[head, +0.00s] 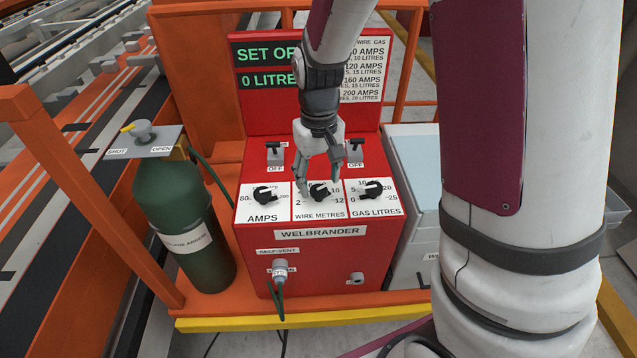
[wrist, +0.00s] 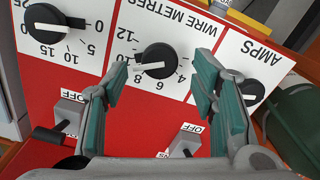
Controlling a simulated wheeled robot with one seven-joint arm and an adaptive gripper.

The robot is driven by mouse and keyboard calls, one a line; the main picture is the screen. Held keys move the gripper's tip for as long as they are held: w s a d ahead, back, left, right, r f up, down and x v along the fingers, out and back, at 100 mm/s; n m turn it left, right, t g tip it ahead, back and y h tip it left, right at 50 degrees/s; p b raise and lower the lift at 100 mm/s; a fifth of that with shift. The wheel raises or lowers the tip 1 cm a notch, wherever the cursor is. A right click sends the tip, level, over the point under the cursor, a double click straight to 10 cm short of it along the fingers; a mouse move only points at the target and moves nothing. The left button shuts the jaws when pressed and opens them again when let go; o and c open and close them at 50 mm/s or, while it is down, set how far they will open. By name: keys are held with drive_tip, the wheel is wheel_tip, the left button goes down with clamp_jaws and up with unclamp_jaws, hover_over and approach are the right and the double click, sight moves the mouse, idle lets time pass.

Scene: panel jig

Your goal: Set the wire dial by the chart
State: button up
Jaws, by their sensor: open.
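The wire metres dial (head: 320,193) is a black knob on a white plate, in the middle of three on the red welder's sloping panel. In the wrist view the dial (wrist: 158,61) lies between my fingers, its white pointer toward the left, near the 8; the exact setting is unclear. My gripper (head: 320,178) points down just above the dial. In the wrist view my gripper (wrist: 161,78) is open, with a finger on either side and gaps to the knob. The chart (head: 365,75) is on the upright red board, its left part hidden by my arm.
The amps dial (head: 264,195) and gas litres dial (head: 371,189) flank closely. Two switches marked OFF, left (head: 274,153) and right (head: 355,151), stand behind. A green display (head: 262,65) is partly covered. A green gas cylinder (head: 180,210) stands left, a grey bin (head: 412,250) right.

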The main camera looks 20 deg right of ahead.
sight(319, 189)
wheel_tip(319, 189, up, 10)
drive_tip(key=shift+f, duration=0.2)
idle(0.5)
drive_tip(key=s+r+t, duration=0.2)
drive_tip(key=s+r, duration=0.3)
drive_tip(key=s, duration=0.5)
drive_tip(key=s+r+t, duration=0.3)
drive_tip(key=s+r, duration=0.1)
drive_tip(key=s, duration=0.6)
drive_tip(key=shift+r, duration=0.4)
drive_tip(key=shift+d, duration=0.1)
